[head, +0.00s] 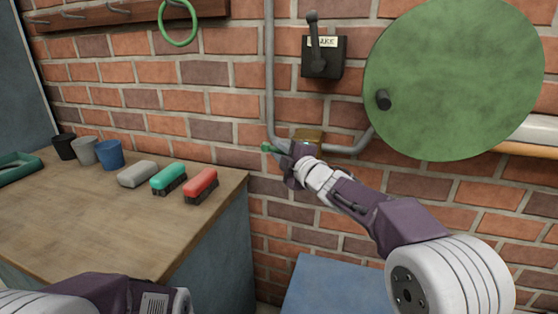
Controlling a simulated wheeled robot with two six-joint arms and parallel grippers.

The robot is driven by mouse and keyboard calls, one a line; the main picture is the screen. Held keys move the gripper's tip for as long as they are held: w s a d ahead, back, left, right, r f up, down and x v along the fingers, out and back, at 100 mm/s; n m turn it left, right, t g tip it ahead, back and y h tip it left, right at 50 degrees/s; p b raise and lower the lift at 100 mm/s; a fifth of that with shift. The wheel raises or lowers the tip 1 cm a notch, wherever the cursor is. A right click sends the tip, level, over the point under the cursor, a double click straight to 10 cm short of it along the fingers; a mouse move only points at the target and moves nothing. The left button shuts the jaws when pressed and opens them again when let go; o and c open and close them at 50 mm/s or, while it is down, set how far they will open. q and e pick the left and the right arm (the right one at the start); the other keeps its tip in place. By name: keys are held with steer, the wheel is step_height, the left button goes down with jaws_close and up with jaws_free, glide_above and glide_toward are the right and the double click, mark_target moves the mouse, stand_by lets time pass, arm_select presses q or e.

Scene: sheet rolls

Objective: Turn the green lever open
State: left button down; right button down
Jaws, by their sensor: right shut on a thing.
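The green lever (267,148) shows as a small green tip at the end of my right gripper (279,150). The gripper is shut on it, in front of the brick wall. A brass-coloured valve body (308,137) sits on the grey pipe (270,80) just behind and right of the gripper. Most of the lever is hidden by the gripper, so its exact angle cannot be told. My left arm shows at the bottom left, but its gripper is not in view.
A large round green disc (455,80) with a black knob and a black switch box (323,57) are on the wall above. A wooden bench (110,215) at left holds cups and several brushes. A blue surface (335,285) lies below my right arm.

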steer(key=r+m+t+b, duration=0.1)
steer(key=m+t+b, duration=0.1)
steer(key=b, duration=0.3)
steer(key=d+r+m+t+b, duration=0.1)
steer(key=m+t+b, duration=0.1)
steer(key=b, duration=0.3)
steer(key=d+r+m+t+b, duration=0.1)
steer(key=m+t+b, duration=0.1)
steer(key=m+b, duration=0.2)
steer(key=shift+s+t+b, duration=0.3)
steer(key=shift+s+b, duration=0.05)
steer(key=shift+b, duration=0.05)
steer(key=m+b, duration=0.1)
steer(key=r+m+t+h, duration=0.1)
steer(key=m, duration=0.1)
steer(key=shift+s+d+b, duration=0.1)
steer(key=shift+d+b, duration=0.3)
steer(key=shift+s+d+r+m+t+h+b, duration=0.1)
steer(key=shift+d+r+m+t+h+b, duration=0.1)
steer(key=shift+m+t+h, duration=0.25)
steer(key=shift+d+r+m+t+h+b, duration=0.1)
steer(key=shift+d+m+t+h+b, duration=0.1)
steer(key=shift+m+t+h, duration=0.25)
steer(key=shift+m+h, duration=0.3)
steer(key=c, duration=1.4)
jaws_free()
steer(key=shift+r, duration=0.1)
steer(key=shift+o, duration=0.2)
steer(key=v, duration=0.9)
steer(key=shift+b, duration=0.3)
